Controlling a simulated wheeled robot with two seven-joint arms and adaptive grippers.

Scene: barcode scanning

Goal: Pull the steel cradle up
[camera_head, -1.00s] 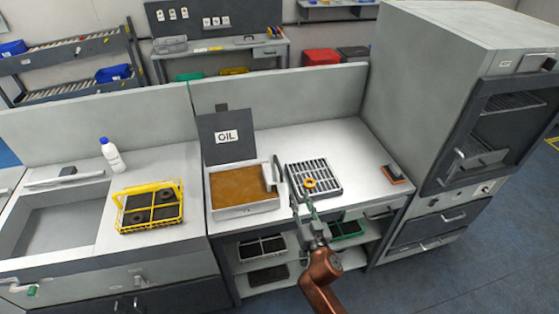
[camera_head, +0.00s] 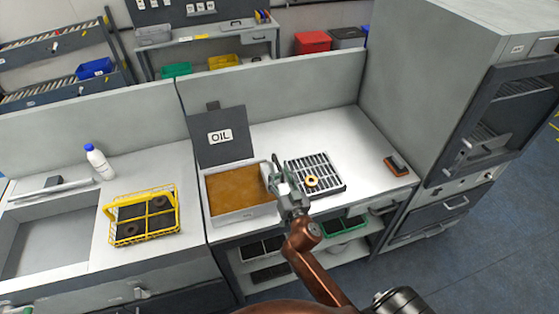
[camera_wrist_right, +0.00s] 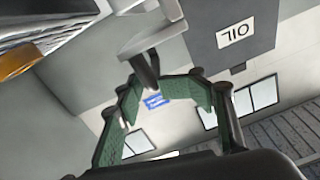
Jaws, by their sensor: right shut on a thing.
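The steel cradle's grey hanger (camera_head: 266,172) shows at the right end of the oil bath (camera_head: 240,217); whatever is under the brown oil is hidden. My right gripper (camera_head: 281,184) is shut on the hanger there. In the right wrist view, the grey steel hanger (camera_wrist_right: 150,36) runs down between the green-padded fingers of the right gripper (camera_wrist_right: 150,92). I cannot tell whether the cradle has lifted. My left gripper is not in view.
The dark lid marked OIL (camera_head: 220,137) stands open behind the bath. A slatted rack (camera_head: 326,184) with a brass ring (camera_head: 311,181) lies close to the right. A yellow basket (camera_head: 143,228) with dark rings stands left. The counter's right part is mostly clear.

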